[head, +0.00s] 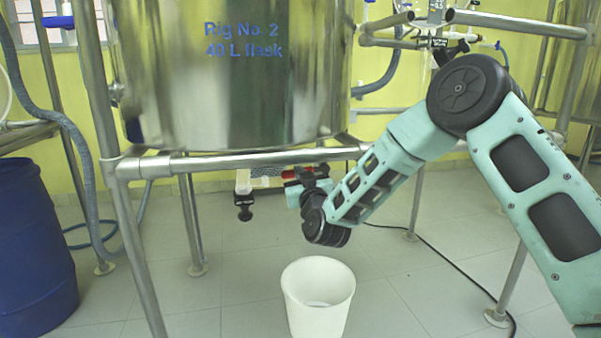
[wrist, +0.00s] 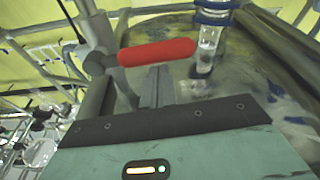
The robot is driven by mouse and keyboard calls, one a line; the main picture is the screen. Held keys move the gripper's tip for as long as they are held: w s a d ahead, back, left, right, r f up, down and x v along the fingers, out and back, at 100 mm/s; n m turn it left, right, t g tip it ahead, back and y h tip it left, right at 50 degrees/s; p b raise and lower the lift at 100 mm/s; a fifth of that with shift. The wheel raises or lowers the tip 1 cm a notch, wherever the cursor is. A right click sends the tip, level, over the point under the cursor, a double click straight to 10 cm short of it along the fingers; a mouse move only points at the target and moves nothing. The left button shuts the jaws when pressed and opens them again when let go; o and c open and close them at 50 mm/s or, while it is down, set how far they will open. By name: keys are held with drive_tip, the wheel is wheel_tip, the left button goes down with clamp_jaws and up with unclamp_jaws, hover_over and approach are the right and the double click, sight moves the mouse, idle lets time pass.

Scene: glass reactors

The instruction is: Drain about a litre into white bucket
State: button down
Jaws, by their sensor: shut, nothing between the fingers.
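A white bucket (head: 318,275) stands upright on the floor below the rig. A faint grey patch shows inside it; I cannot tell whether it is liquid. The large shiny vessel (head: 235,95) marked "Rig No. 2 40 L flask" hangs above. Under it is a drain fitting with a dark end (head: 244,212), left of the bucket in the head view. A red valve handle (wrist: 157,52) lies across the view just beyond my fingertips; it partly shows in the head view (head: 290,174). My gripper (wrist: 155,72) is shut and empty close to the handle. I cannot tell whether they touch.
A metal frame rail (head: 225,162) runs below the vessel, with legs on both sides. A blue drum (head: 35,255) stands at the left. A black cable (head: 455,270) lies on the floor at the right. The tiled floor around the bucket is mostly clear.

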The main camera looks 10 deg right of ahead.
drive_tip(key=shift+d+f+n+g+y, duration=0.1)
drive_tip(key=shift+f+n+y, duration=0.15)
drive_tip(key=shift+f+n, duration=0.45)
drive_tip(key=shift+f+n+g+y, duration=0.1)
drive_tip(key=shift+f+n+y, duration=0.2)
drive_tip(key=shift+n, duration=0.8)
drive_tip(key=shift+d+f+n+g+y, duration=0.1)
drive_tip(key=shift+f+n+y, duration=0.15)
drive_tip(key=shift+f+n, duration=0.45)
drive_tip(key=shift+r+n, duration=0.15)
drive_tip(key=shift+n, duration=0.15)
drive_tip(key=shift+s, duration=0.1)
